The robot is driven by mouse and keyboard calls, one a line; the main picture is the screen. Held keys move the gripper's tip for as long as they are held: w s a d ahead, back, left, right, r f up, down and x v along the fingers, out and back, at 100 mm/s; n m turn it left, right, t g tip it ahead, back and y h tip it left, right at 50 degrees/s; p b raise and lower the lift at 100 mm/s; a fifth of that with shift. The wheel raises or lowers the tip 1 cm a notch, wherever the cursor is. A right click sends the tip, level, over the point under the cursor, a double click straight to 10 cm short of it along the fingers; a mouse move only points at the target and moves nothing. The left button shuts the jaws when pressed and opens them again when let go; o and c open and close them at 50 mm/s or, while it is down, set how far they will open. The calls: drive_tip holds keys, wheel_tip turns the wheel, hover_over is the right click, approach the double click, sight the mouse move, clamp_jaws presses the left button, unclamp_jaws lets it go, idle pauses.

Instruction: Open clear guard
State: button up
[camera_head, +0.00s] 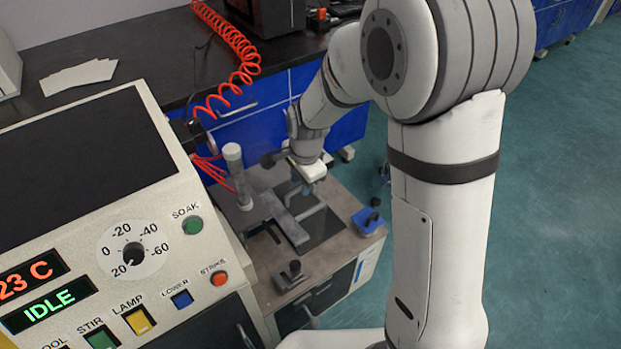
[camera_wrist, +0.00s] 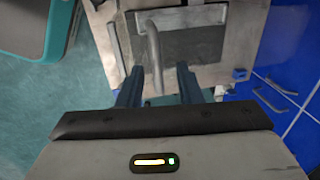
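A grey bar handle (camera_head: 311,212) stands on a flat fixture with a dark panel (camera_head: 322,228) on the metal-topped cabinet. The clear guard is hard to make out; I cannot tell whether this panel is part of it. In the wrist view the bent handle (camera_wrist: 154,55) runs from the dark panel (camera_wrist: 195,45) toward the gap between my fingers. My gripper (camera_head: 306,185) points down just above the fixture. Its fingers (camera_wrist: 158,85) are apart, with the handle's near end between them in the picture. Whether they touch it is unclear.
A control console (camera_head: 150,240) reading 23 C and IDLE fills the left. A grey upright cylinder (camera_head: 238,175) stands left of my gripper. A blue block (camera_head: 368,219) sits at the cabinet's right edge. Blue cupboards (camera_head: 252,130) and a dark bench lie behind; open floor is right.

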wheel_tip(320, 180, up, 8)
drive_tip(key=s+p, duration=0.1)
drive_tip(key=shift+d+f+p, duration=0.15)
drive_tip(key=shift+d+p, duration=0.15)
drive_tip(key=shift+d, duration=0.1)
idle(0.5)
